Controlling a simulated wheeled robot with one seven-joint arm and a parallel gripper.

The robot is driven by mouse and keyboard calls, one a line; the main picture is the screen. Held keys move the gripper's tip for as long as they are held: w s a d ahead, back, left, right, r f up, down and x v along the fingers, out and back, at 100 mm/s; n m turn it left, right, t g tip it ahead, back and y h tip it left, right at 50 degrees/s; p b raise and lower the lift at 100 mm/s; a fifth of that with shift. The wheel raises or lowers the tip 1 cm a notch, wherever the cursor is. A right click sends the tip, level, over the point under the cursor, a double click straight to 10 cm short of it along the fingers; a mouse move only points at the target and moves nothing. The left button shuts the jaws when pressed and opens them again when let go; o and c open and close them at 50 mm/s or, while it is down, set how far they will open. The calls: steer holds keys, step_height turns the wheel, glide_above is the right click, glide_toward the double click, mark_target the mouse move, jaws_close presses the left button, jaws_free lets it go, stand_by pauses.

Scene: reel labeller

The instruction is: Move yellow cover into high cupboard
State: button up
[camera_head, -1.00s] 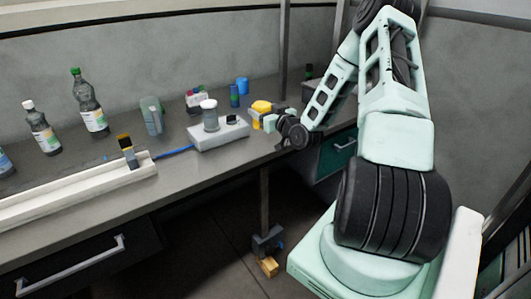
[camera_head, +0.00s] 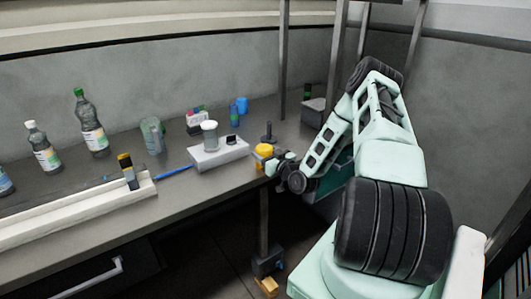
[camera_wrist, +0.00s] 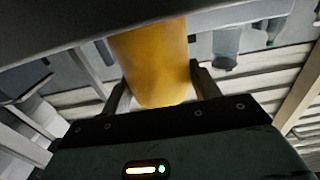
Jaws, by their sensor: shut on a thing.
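The yellow cover (camera_head: 264,150) is at the end of my arm, near the front edge of the bench and right of the grey-white box. In the wrist view the yellow cover (camera_wrist: 155,62) fills the space between the two fingers. My gripper (camera_wrist: 160,90) is shut on it. In the head view my gripper (camera_head: 270,163) is small and partly merged with the cover. I cannot tell whether the cover touches the bench. No high cupboard can be made out in these frames.
A grey-white box (camera_head: 218,155) with a white-lidded jar (camera_head: 209,135) stands left of my gripper. A dark upright knob (camera_head: 269,132) stands just behind the cover. Metal posts (camera_head: 283,60) rise at the back. Bottles (camera_head: 90,125) stand at the left.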

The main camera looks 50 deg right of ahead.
steer(key=shift+f, duration=0.2)
steer(key=o, duration=1)
steer(key=shift+r, duration=0.1)
steer(key=shift+c, duration=0.2)
